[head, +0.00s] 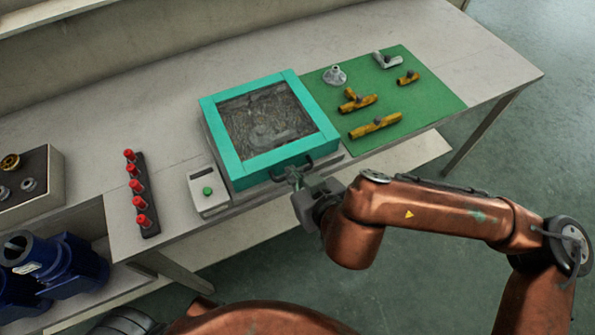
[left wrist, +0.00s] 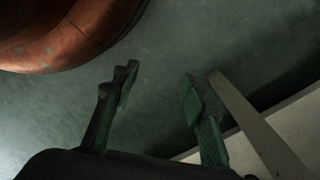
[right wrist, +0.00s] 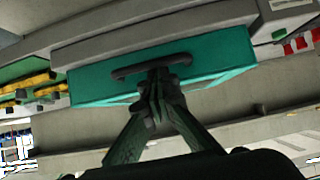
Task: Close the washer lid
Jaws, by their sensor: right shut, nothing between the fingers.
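The washer lid (head: 222,145) is a teal frame around a dark see-through window. It lies flat, or nearly flat, over the washer; I cannot tell whether a gap is left. Its dark handle (head: 308,163) is on the front side and shows in the right wrist view (right wrist: 130,71) on the teal front face. My right gripper (head: 293,176) is shut and empty, with its fingertips (right wrist: 160,82) at the handle; touch is unclear. My left gripper (left wrist: 158,88) is open and empty above the floor, seen only in the left wrist view.
Left of the washer are a white box with a green button (head: 205,190) and a black rack (head: 149,200) with red-topped items. A green mat (head: 432,92) with brass and grey fittings lies to the right. Blue motors (head: 70,262) sit on a lower shelf.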

